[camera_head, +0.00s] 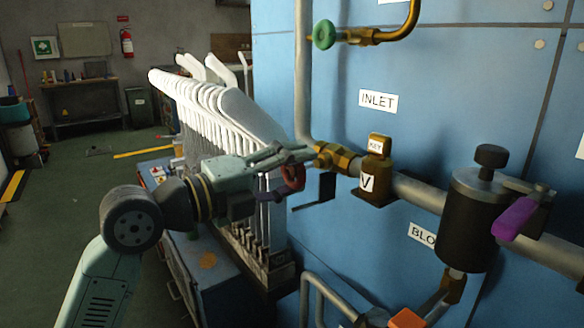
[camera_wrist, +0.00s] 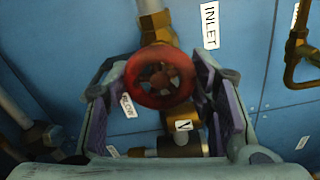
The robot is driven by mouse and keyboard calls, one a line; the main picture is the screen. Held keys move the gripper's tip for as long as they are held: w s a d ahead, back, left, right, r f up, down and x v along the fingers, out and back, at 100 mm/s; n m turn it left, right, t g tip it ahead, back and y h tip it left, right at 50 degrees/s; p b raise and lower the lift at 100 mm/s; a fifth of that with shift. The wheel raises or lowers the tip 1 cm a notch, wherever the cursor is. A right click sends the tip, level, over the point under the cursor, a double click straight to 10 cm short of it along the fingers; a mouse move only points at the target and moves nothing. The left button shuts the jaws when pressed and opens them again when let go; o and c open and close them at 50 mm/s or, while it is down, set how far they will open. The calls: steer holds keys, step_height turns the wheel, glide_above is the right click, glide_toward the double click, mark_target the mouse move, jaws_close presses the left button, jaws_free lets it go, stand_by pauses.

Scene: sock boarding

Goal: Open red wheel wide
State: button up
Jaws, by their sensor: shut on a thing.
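The red wheel (camera_wrist: 160,77) is a round spoked handwheel on a brass valve. In the wrist view it sits between the two pads of my gripper (camera_wrist: 163,98). In the head view the red wheel (camera_head: 293,177) is partly hidden by the fingers. My gripper (camera_head: 290,163) comes in from the left and is shut on the wheel's rim. The wheel's brass valve body (camera_head: 335,156) joins the pipe beside the INLET label (camera_head: 378,101). How far the wheel is turned cannot be told.
A rack of white sock forms (camera_head: 215,105) stands close behind my arm. A brass KEY valve (camera_head: 377,165), a black cylinder (camera_head: 475,215) with a purple lever (camera_head: 515,218), and a green wheel (camera_head: 324,34) are on the blue panel. An orange handle (camera_head: 407,319) is below.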

steer(key=n+p, duration=0.1)
steer(key=n, duration=0.3)
steer(key=shift+a+r+n, duration=0.1)
steer(key=shift+n, duration=0.2)
steer(key=n+p, duration=0.1)
steer(key=n, duration=0.3)
steer(key=shift+n, duration=0.3)
steer(key=n+p, duration=0.1)
steer(key=n, duration=0.3)
steer(key=shift+w+n, duration=0.1)
steer(key=shift+n, duration=0.2)
steer(key=n+p, duration=0.2)
steer(key=n, duration=0.2)
steer(key=shift+r+n, duration=0.1)
steer(key=shift+n, duration=0.2)
steer(key=n+p, duration=0.3)
steer(key=n, duration=0.1)
steer(key=shift+p, duration=0.3)
steer(key=n+p, duration=0.4)
steer(key=n, duration=0.1)
steer(key=shift+r, duration=0.1)
steer(key=n+p, duration=0.4)
steer(key=p, duration=0.1)
steer(key=n+p, duration=0.2)
steer(key=n, duration=0.1)
steer(key=n+p, duration=0.1)
steer(key=p, duration=0.1)
steer(key=shift+f, duration=0.25)
steer(key=shift+n, duration=0.4)
